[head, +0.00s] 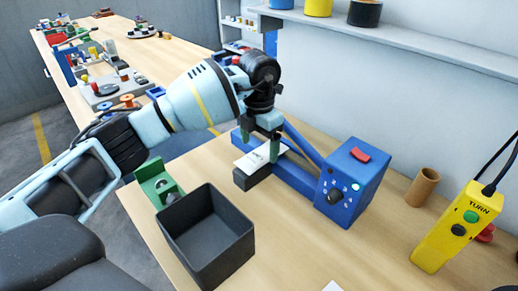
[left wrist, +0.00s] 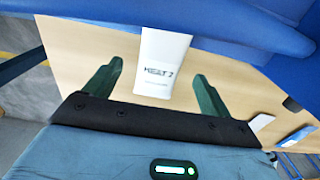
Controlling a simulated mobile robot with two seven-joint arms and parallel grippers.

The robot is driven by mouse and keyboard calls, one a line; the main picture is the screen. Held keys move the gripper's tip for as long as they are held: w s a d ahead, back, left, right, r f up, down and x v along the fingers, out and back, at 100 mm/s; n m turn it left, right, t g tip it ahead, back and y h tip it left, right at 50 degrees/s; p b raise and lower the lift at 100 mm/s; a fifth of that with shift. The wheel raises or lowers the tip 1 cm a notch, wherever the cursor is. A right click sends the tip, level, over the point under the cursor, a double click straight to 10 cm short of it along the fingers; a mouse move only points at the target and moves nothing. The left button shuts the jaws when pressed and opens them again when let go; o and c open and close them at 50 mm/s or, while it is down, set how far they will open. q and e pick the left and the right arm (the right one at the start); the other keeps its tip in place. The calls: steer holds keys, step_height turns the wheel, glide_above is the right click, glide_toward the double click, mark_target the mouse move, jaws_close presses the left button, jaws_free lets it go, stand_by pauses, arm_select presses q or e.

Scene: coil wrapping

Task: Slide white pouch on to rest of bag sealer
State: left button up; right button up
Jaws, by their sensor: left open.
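The bag sealer (head: 350,185) is a blue box with a red top button and a dial, with a long blue jaw reaching left. Its dark rest (head: 252,178) stands in front of the jaw. The white pouch (head: 250,161) lies over the rest, one end towards the jaw. In the left wrist view the pouch (left wrist: 163,62) shows printing that reads like "HEAT 2". My left gripper (head: 272,148) is open above the pouch. Its green fingers (left wrist: 155,85) appear to either side of the pouch, apart from it. My right gripper is out of view.
A black open bin (head: 190,265) and a green block (head: 158,185) stand at the table's front left. A cardboard tube (head: 422,187) and a yellow controller marked TURN (head: 452,227) are at the right. The table in front of the sealer is mostly clear.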

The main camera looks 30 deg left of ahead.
arm_select(q)
steer(key=shift+r, duration=2.8)
